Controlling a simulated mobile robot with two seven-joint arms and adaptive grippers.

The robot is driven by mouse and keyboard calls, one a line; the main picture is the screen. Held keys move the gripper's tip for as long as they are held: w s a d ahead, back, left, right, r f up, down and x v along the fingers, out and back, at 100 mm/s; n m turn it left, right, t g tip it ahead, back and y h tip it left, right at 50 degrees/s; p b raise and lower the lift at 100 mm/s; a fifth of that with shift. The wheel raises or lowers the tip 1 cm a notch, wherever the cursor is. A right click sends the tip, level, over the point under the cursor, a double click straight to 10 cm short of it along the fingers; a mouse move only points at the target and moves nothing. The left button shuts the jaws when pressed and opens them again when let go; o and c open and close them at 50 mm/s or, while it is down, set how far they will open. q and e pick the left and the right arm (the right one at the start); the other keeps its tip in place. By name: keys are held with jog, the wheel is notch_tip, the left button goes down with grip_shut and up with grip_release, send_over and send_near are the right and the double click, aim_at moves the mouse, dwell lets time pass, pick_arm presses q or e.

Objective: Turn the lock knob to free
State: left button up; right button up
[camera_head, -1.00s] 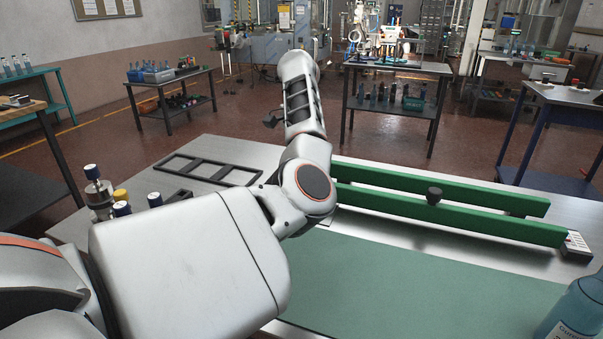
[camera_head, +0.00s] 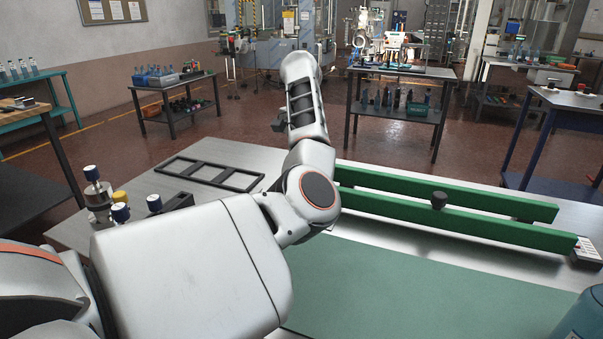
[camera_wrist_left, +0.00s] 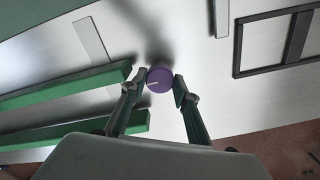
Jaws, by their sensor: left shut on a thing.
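A round purple knob (camera_wrist_left: 160,79) with a pale pointer line shows in the left wrist view, just above the metal tabletop. The pointer line runs toward the left of the picture. My left gripper (camera_wrist_left: 159,80) has one finger on each side of the knob and is shut on it. In the head view my left arm reaches across the table, and its links hide the gripper and the purple knob.
Two green rails (camera_head: 460,220) run along the table's right side, with a black knob (camera_head: 439,200) between them. A black frame (camera_head: 210,174) lies at the back left. A green mat (camera_head: 430,290) covers the front.

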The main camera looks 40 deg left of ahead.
pick_arm(q)
jog(key=o, duration=1.1)
notch_tip(320, 180, up, 12)
